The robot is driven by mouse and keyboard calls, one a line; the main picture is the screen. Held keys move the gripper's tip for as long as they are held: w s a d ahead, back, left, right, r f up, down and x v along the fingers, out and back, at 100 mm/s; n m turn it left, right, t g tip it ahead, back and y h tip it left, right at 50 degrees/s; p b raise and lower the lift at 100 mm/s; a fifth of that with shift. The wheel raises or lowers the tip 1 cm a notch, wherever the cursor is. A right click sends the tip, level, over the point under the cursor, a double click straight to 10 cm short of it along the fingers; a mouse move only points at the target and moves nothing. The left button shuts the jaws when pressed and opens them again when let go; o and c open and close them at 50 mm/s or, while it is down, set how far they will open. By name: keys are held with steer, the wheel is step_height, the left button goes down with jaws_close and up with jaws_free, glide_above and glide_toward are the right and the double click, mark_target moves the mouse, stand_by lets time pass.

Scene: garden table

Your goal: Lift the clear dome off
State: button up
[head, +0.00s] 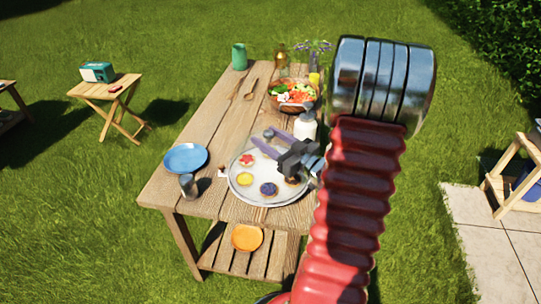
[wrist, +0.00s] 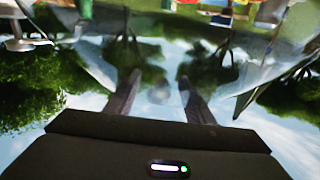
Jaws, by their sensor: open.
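The clear dome (wrist: 255,75) fills much of the wrist view as a glassy, reflective surface with curved edges. In the head view it is hard to make out over the round silver tray (head: 238,193), which bears several small tarts, one yellow (head: 244,179) and one dark (head: 268,188). My gripper (head: 262,138) is above the far part of the tray, its two fingers apart and pointing to the far left. In the wrist view my gripper (wrist: 158,85) is open, with a faint, blurred roundish shape between the fingers. I cannot tell whether that is the dome's knob or whether the fingers touch it.
A white bottle (head: 305,126) stands close behind my gripper, with a salad bowl (head: 312,101) farther back. A blue plate (head: 185,158) and a grey cup (head: 188,187) are left of the tray. The table (head: 205,125) is fairly clear at the far left.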

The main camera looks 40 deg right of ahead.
steer(key=shift+c, duration=0.7)
jaws_close()
stand_by(0.4)
